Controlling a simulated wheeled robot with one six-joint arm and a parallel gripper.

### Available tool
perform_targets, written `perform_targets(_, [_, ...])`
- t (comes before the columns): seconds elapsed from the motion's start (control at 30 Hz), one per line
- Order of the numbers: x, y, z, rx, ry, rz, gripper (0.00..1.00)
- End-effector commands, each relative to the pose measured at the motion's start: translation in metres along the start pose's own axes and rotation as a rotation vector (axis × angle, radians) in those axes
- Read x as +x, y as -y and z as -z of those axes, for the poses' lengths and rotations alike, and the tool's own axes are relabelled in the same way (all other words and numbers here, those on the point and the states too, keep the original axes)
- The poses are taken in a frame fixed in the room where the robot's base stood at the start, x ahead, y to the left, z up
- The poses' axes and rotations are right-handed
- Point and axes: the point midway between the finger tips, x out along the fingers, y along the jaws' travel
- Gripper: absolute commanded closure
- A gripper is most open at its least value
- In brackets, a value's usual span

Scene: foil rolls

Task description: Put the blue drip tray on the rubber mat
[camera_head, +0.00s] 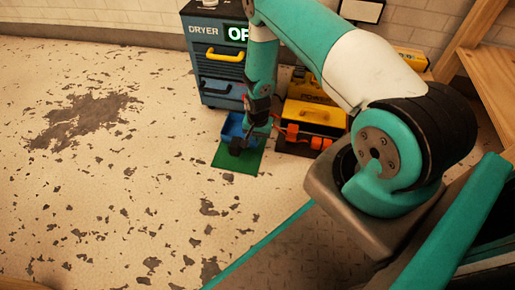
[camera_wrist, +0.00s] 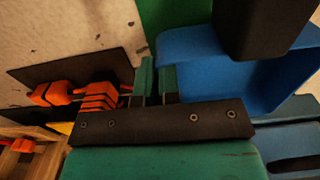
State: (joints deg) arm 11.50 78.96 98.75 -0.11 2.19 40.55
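The blue drip tray (camera_head: 231,124) shows at the back end of the green rubber mat (camera_head: 230,160), in front of the dryer cabinet. In the wrist view the tray (camera_wrist: 225,62) is on the right, with its wall reaching the fingers, and part of the mat (camera_wrist: 173,14) shows above it. My gripper (camera_wrist: 157,75) has its two fingers close together at the tray's left edge and appears shut on it. In the head view the arm partly hides the tray. I cannot tell whether the tray rests on the mat or hangs just above it.
The grey-blue dryer cabinet (camera_head: 218,74) with a yellow handle stands close behind the tray. A yellow case (camera_head: 313,114) and orange items (camera_head: 320,142) on a dark base are right of the mat. A dark block (camera_wrist: 265,25) overlaps the tray. Open floor (camera_head: 130,190) lies left.

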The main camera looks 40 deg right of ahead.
Motion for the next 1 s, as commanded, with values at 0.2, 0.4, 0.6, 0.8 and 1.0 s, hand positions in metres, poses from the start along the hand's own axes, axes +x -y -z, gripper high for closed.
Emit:
perform_targets(0.2, [0.029,0.0,0.0,0.0,0.0,0.001,1.0])
perform_targets(0.4, [0.044,0.0,0.001,0.0,-0.001,0.001,1.0])
perform_targets(0.6, [0.043,0.0,0.0,0.0,-0.001,0.001,1.0])
perform_targets(0.8, [0.046,0.0,0.0,0.0,0.0,0.0,0.75])
perform_targets(1.0, [0.046,0.0,0.0,0.0,0.0,0.0,0.71])
